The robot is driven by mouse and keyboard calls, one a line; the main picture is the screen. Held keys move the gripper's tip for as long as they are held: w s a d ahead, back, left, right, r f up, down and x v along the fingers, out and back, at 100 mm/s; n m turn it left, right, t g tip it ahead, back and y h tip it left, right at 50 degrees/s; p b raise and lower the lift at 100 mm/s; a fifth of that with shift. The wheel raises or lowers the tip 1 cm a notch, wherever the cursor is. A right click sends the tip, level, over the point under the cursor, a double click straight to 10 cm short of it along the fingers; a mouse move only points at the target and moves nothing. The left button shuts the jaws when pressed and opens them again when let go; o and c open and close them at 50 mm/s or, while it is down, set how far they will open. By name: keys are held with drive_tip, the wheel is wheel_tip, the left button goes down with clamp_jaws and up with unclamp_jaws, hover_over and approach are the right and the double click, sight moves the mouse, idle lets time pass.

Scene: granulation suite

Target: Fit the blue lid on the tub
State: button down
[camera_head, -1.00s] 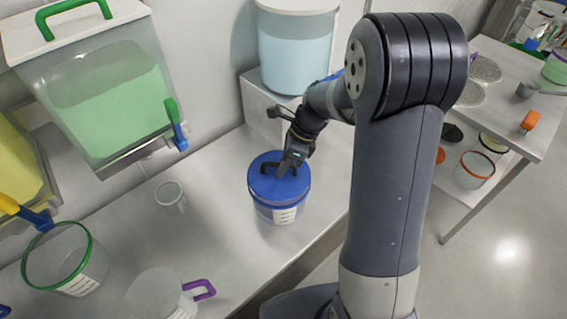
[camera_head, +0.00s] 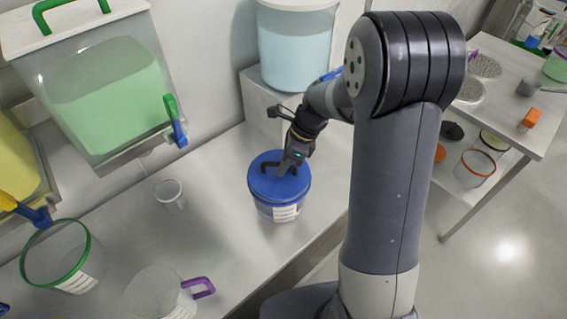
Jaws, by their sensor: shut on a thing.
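The blue lid (camera_head: 272,186) lies on top of the tub (camera_head: 284,213), which stands on the steel bench with a white label facing me. The lid has a dark handle on its top. My gripper (camera_head: 284,169) is at this handle from above and is shut on it. The lid looks level and covers the tub's mouth. I cannot tell whether its rim is fully seated. The far side of the lid and part of the handle are hidden by my gripper.
A small clear cup (camera_head: 171,194), a green-rimmed container (camera_head: 60,262) and a jug with a purple handle (camera_head: 163,295) stand to the left on the bench. Hoppers with green (camera_head: 108,105) and pale blue (camera_head: 294,50) contents stand behind. A side table (camera_head: 514,122) is at right.

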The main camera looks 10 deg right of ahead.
drive_tip(key=shift+f, duration=0.45)
drive_tip(key=c, duration=1.4)
unclamp_jaws()
drive_tip(key=b+v, duration=0.1)
drive_tip(key=v, duration=0.9)
drive_tip(key=shift+d+r, duration=0.2)
drive_tip(key=shift+r, duration=0.15)
drive_tip(key=shift+f, duration=0.1)
drive_tip(key=x, duration=1)
drive_tip(key=shift+a+f+p, duration=0.2)
drive_tip(key=shift+f+p, duration=0.1)
drive_tip(key=shift+r, duration=0.4)
drive_tip(key=shift+f, duration=0.15)
